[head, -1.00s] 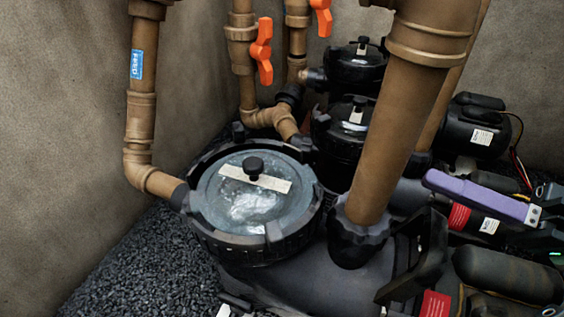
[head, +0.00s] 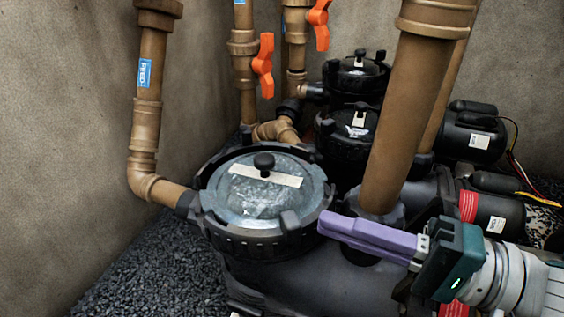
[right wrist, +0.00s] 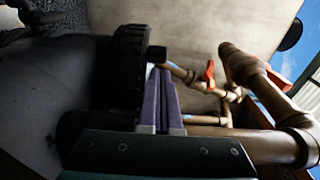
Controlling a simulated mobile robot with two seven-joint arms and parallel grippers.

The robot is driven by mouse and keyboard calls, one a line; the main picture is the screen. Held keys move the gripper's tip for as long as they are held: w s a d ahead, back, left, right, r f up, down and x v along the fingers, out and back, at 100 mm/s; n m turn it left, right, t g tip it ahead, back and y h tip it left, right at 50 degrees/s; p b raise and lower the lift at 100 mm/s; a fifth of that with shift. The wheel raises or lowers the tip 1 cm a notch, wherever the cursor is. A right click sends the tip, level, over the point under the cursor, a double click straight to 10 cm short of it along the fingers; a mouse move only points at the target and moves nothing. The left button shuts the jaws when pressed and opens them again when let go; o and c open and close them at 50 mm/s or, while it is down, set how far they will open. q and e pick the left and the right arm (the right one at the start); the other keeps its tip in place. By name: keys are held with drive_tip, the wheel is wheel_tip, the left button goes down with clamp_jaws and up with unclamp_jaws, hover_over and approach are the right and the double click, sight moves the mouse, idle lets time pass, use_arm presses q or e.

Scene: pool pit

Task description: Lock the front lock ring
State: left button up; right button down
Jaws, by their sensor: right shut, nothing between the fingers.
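The front lock ring (head: 262,243) is a black ribbed ring with raised lugs around the clear lid of the front pump. The lid (head: 240,198) has a dark centre knob and a pale label strip. One lug (head: 290,220) stands at the ring's near right. My right gripper (head: 323,224) has purple fingers pressed together and empty, pointing left with tips at the ring's right edge. In the right wrist view the fingers (right wrist: 158,75) lie beside the ribbed ring (right wrist: 129,65), close to a protruding lug (right wrist: 157,53). I cannot tell whether they touch it. My left gripper is not seen.
A thick brown vertical pipe (head: 408,120) rises just behind my right fingers. Two more black-lidded pumps (head: 355,125) stand behind. Brown pipes with orange valve handles (head: 263,66) run along the back. Dark gravel (head: 155,265) and open space lie left of the front pump.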

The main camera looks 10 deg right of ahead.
drive_tip(key=shift+x, duration=0.85)
drive_tip(key=shift+s+a, duration=0.1)
drive_tip(key=shift+s, duration=0.05)
